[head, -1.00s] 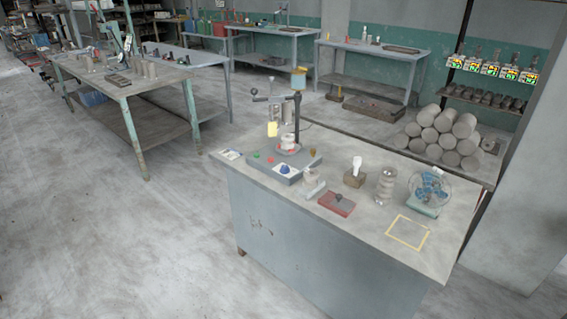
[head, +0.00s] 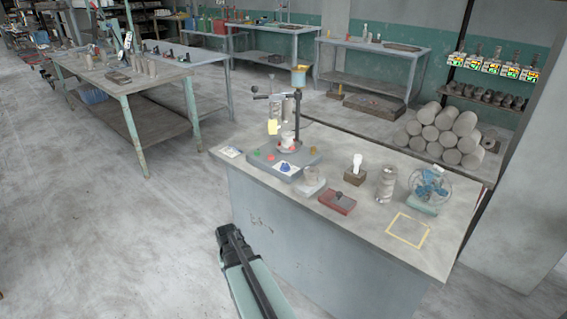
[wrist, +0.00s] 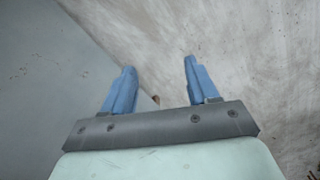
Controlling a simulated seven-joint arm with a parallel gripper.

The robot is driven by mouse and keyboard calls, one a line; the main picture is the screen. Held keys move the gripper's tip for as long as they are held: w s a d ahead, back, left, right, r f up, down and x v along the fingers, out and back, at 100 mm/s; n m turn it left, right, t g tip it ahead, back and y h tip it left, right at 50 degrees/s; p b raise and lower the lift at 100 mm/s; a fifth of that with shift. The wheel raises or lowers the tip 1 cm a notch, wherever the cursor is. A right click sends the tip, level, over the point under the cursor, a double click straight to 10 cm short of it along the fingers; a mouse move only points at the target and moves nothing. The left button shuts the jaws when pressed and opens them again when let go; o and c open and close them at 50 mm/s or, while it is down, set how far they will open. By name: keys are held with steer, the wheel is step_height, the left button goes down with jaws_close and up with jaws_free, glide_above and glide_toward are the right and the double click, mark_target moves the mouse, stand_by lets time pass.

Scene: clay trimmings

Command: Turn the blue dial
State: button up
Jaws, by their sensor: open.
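The blue dial (head: 285,167) is a small knob on a white patch. It sits on the front of the grey base (head: 276,172) of a bench machine, at the left part of the workbench. A green button and red parts sit close to it. My gripper (wrist: 160,66) shows in the wrist view with two blue fingers spread apart and nothing between them. The wrist view holds a grey panel and the pale floor, not the dial. In the head view part of my arm shows in front of the bench, below and left of the dial. It is apart from the dial.
The workbench (head: 360,235) also holds a red tray (head: 337,202), a white bulb-like piece on a brown block (head: 355,177), a grey cylinder (head: 386,184) and a caged fan (head: 430,184). A yellow square outline (head: 408,231) marks bare top at the right. The floor left is clear.

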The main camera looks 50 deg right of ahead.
steer(key=w+d+r+t+h, duration=0.1)
steer(key=w+d+r, duration=0.3)
steer(key=d+r, duration=0.55)
steer(key=w+d+r+h, duration=0.1)
steer(key=w+d+r, duration=0.3)
steer(key=d+r, duration=0.55)
steer(key=w+d+r+t+h, duration=0.1)
steer(key=w+d+r, duration=0.3)
steer(key=d+r, duration=0.5)
step_height(320, 180, up, 12)
steer(key=n+g, duration=0.4)
steer(key=n, duration=1.2)
glide_above(285, 164)
steer(key=w+a, duration=0.3)
steer(key=a, duration=0.2)
steer(key=x, duration=1.4)
steer(key=shift+w+d+r, duration=0.15)
steer(key=shift+d, duration=0.15)
steer(key=shift+c, duration=0.4)
